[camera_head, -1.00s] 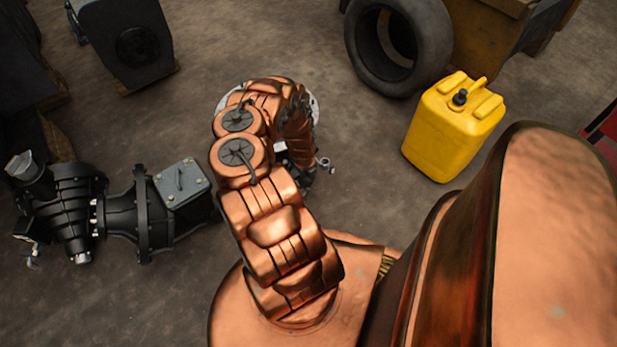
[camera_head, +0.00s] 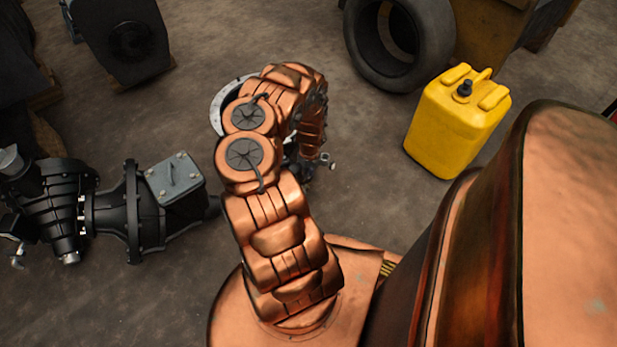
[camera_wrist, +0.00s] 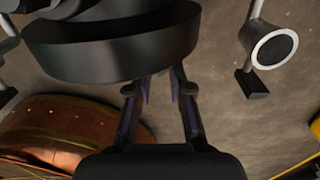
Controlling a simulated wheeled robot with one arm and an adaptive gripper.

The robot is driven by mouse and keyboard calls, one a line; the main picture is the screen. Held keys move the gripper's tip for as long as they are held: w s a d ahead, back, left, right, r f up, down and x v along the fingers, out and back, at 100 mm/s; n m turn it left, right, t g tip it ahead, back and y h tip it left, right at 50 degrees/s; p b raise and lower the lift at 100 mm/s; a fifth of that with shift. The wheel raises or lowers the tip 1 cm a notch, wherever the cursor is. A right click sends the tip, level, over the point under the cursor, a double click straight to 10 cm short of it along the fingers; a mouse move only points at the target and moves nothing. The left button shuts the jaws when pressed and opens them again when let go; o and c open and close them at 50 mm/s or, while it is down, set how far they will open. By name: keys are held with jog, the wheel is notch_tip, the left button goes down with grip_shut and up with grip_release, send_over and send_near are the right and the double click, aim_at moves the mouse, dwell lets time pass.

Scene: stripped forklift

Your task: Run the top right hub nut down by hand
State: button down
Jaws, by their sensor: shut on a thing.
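In the head view, a pale round plate (camera_head: 221,101) of the hub shows behind my bent arm, which hides most of it. In the wrist view, a thick black round part (camera_wrist: 115,45) fills the upper left. My gripper (camera_wrist: 160,92) points at its lower edge, its two fingers a small gap apart. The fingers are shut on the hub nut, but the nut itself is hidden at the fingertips.
A grey cylinder with a dark end (camera_wrist: 273,48) hangs right of the fingers. A black gearbox assembly (camera_head: 130,212) lies at left. A yellow jerrycan (camera_head: 458,125) and a tyre (camera_head: 398,40) stand at upper right. Bare floor lies between.

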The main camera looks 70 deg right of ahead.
jog(key=shift+s+d+f+b, duration=0.1)
jog(key=shift+d+f+b, duration=0.25)
jog(key=shift+b, duration=0.65)
jog(key=t+y+b, duration=0.1)
jog(key=b, duration=0.2)
jog(key=t+y+b, duration=0.1)
jog(key=y+b, duration=0.1)
jog(key=b, duration=0.1)
jog(key=shift+a+r, duration=0.2)
jog(key=shift+r, duration=0.1)
jog(key=shift+a+r, duration=0.1)
jog(key=shift+a, duration=0.05)
jog(key=c, duration=1.3)
grip_release()
jog(key=shift+w, duration=0.2)
jog(key=shift+o, duration=0.2)
